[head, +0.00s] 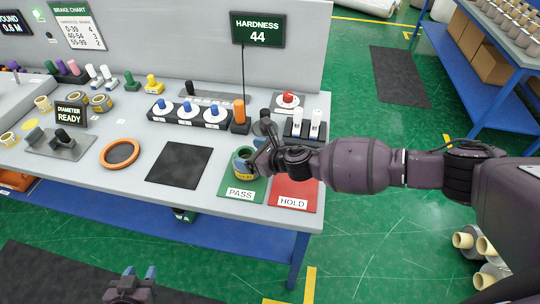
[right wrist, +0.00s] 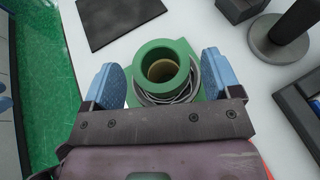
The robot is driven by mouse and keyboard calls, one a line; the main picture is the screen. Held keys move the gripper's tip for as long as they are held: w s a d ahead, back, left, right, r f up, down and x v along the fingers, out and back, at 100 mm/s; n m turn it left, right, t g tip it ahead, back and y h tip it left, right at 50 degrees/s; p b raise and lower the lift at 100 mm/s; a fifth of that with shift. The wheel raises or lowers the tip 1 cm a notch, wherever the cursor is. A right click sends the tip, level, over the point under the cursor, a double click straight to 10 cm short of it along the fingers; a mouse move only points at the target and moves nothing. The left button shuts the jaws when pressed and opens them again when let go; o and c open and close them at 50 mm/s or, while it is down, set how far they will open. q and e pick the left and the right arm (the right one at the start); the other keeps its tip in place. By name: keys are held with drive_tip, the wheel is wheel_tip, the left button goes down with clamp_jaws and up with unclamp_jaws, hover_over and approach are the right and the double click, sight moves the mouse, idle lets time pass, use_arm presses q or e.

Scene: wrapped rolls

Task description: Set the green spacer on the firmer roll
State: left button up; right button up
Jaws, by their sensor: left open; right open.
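The green spacer (right wrist: 146,54), a thick ring, sits on a roll with grey windings (right wrist: 186,97); a tan core shows through its hole. In the head view the roll (head: 243,177) stands on the green PASS mat (head: 233,196), partly hidden by my right gripper. My right gripper (right wrist: 166,82) is open, its blue fingers either side of the spacer and roll, with gaps visible. It also shows in the head view (head: 246,158). My left gripper (head: 138,272) is open and empty, low in front of the table. Other wrapped rolls (head: 101,103) lie at the left. A hardness sign (head: 257,31) reads 44.
A red HOLD mat (head: 294,194) lies right of the PASS mat, a black pad (head: 179,165) left of it. An orange ring (head: 119,153) lies further left. A diameter display (head: 71,114) reads READY.

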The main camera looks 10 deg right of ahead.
drive_tip(key=v, duration=1.2)
drive_tip(key=shift+r, duration=0.15)
drive_tip(key=s+a+f+m+t, duration=0.15)
drive_tip(key=s+a+m, duration=0.35)
drive_tip(key=m, duration=0.8)
drive_tip(key=s+d+f+m+t+h, duration=0.1)
drive_tip(key=d+m, duration=0.2)
drive_tip(key=m, duration=0.3)
drive_tip(key=s+d+f+m+h, duration=0.2)
drive_tip(key=d+m, duration=0.1)
drive_tip(key=m, duration=0.3)
drive_tip(key=s+d+f+m+t+h, duration=0.1)
drive_tip(key=d+m, duration=0.2)
drive_tip(key=m, duration=0.3)
drive_tip(key=shift+s+d+f+m+t+h, duration=0.15)
drive_tip(key=shift+s+f+m+t+h, duration=0.15)
drive_tip(key=shift+f+m+t+h, duration=0.1)
drive_tip(key=s+d+f+m+g+h, duration=0.1)
drive_tip(key=s+d+f+m+h, duration=0.1)
drive_tip(key=s+d+m, duration=0.3)
drive_tip(key=s+d+f+m+h, duration=0.3)
drive_tip(key=s+d+m, duration=0.3)
drive_tip(key=d+m, duration=0.2)
drive_tip(key=shift+d+f+g+h, duration=0.3)
drive_tip(key=shift+d+f+g, duration=0.1)
drive_tip(key=shift+f, duration=0.5)
